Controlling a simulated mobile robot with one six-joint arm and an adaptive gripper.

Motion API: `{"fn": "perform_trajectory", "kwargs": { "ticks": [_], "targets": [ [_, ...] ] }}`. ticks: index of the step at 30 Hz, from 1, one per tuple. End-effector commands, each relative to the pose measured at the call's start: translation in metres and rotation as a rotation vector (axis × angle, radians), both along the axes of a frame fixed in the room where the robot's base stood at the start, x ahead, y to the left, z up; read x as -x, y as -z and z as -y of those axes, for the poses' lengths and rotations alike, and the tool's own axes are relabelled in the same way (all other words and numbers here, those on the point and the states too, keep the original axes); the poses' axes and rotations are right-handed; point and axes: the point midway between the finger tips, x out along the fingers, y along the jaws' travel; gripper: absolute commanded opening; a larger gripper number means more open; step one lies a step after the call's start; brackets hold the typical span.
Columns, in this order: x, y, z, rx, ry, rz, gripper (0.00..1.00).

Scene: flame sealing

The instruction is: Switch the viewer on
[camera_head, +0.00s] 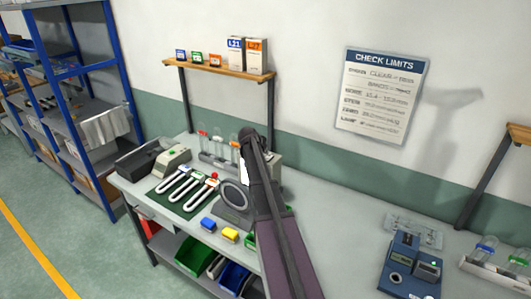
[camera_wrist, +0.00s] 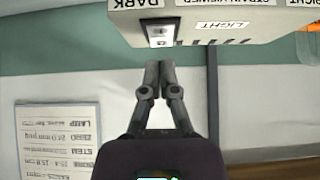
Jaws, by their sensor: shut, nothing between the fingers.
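The strain viewer (camera_wrist: 215,25) fills the top of the wrist view as a pale box, upside down. Its labels read "DARK", "LIGHT" and "STRAIN VIEWER". In the head view a pale box (camera_head: 273,159), probably the viewer, is mostly hidden behind my arm.
On the bench stand a dark mat with several white U-shaped pieces (camera_head: 183,187), a round-windowed device (camera_head: 234,196), a tube rack (camera_head: 212,160) and blue and yellow blocks (camera_head: 230,234). A blue instrument (camera_head: 410,267) stands at right. Bare bench (camera_head: 335,215) lies between.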

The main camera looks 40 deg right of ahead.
Motion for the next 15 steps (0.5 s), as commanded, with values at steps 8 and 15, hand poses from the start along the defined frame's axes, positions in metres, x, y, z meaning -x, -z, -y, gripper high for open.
{"fn": "perform_trajectory", "kwargs": {
  "ticks": [8,15],
  "targets": [
    [0.0,-0.027,-0.003,0.0,-0.001,-0.001,0.0],
    [0.009,-0.047,-0.022,0.0,-0.002,-0.001,0.0]
  ]
}}
